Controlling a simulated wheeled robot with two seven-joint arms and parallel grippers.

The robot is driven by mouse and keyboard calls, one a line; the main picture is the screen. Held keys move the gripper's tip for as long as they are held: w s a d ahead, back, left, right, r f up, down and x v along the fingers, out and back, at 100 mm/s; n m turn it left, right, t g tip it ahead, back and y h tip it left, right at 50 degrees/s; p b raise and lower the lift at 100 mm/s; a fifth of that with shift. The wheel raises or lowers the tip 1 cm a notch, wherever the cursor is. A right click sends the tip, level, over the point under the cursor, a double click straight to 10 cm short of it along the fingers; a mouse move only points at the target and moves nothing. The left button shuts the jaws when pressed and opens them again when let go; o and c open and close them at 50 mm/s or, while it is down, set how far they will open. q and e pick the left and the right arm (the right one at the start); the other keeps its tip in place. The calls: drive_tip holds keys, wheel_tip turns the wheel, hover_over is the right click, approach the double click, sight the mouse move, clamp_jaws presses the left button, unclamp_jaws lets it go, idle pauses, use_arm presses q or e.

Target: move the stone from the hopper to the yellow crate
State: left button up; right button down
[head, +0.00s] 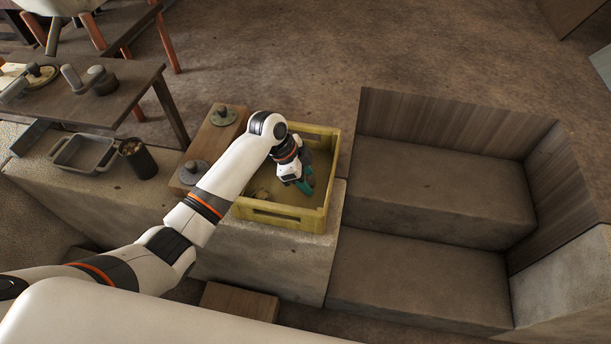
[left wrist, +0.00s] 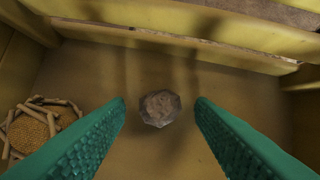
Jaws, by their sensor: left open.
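The yellow crate (head: 285,218) stands on a pale stone block in the middle of the head view. My left gripper (head: 306,186) reaches down inside it, with green fingers. In the left wrist view the left gripper (left wrist: 160,101) is open, one finger on each side of a small brown-grey stone (left wrist: 160,109). The stone appears to lie on the crate floor (left wrist: 165,160), with a gap to each finger. In the head view the stone is not discernible. I cannot make out a hopper for sure. My right gripper is not in view.
A round woven item (left wrist: 38,128) lies in the crate, left in the wrist view. The crate wall (left wrist: 190,45) rises beyond the stone. Left of the crate are a wooden board with knobs (head: 212,140), a dark cup (head: 138,160) and a metal tray (head: 84,153).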

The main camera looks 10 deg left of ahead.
use_arm(q)
drive_tip(key=shift+r, duration=0.15)
drive_tip(key=shift+a+r, duration=0.1)
drive_tip(key=shift+r, duration=0.2)
drive_tip(key=w+v, duration=0.1)
drive_tip(key=v, duration=1)
drive_tip(key=shift+s+r+p, duration=0.2)
drive_tip(key=shift+s+p, duration=0.1)
drive_tip(key=shift+s, duration=0.2)
